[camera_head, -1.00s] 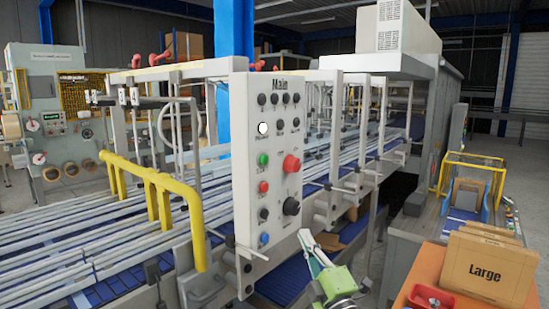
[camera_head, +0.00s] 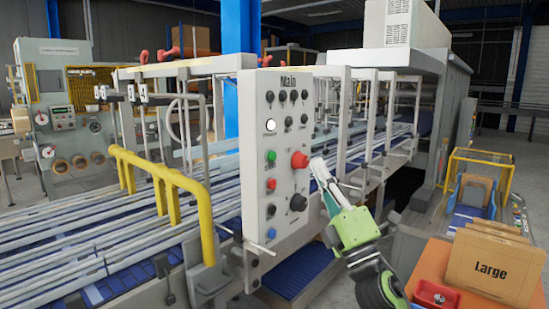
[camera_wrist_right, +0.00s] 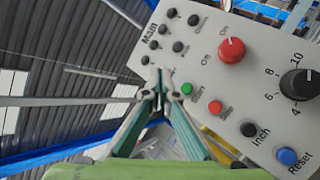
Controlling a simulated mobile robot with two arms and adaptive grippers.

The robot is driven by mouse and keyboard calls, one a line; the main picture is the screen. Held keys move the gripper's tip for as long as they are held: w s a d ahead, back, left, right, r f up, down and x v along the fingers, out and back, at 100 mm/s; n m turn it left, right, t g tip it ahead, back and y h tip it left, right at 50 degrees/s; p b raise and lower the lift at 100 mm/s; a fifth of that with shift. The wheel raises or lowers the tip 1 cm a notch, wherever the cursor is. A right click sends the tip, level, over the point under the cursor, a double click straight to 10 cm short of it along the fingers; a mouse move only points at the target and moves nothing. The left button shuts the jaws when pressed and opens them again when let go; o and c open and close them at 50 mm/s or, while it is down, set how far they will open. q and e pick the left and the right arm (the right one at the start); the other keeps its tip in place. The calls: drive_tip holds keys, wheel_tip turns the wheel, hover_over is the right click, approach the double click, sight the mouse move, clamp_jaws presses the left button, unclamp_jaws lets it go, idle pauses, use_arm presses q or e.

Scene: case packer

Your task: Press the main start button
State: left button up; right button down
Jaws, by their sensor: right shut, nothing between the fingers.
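The white Main control panel (camera_head: 255,205) stands upright in the middle of the head view. Its green button (camera_head: 271,156) sits on the left column, above a red button (camera_head: 271,184). In the wrist view the green button (camera_wrist_right: 186,88) has a small label that seems to read Start. My right gripper (camera_head: 318,164) is shut and empty, its tips by the panel's right edge near the big red knob (camera_head: 299,160). In the wrist view the right fingertips (camera_wrist_right: 160,75) appear just left of the green button; contact cannot be told. My left gripper is not in view.
A black dial (camera_head: 298,202) and a blue button (camera_head: 271,233) are lower on the panel. A yellow rail (camera_head: 165,180) and conveyor lie to the left. An orange table (camera_head: 440,270) with a Large carton (camera_head: 490,268) stands at right.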

sight(272, 156)
drive_tip(key=w+a+b, duration=0.5)
drive_tip(key=a, duration=0.2)
drive_tip(key=shift+b, duration=0.35)
drive_tip(key=shift+w+a, duration=0.1)
idle(1.2)
drive_tip(key=shift+w+a+b, duration=0.25)
drive_tip(key=shift+a+b, duration=0.1)
drive_tip(key=shift+b, duration=0.15)
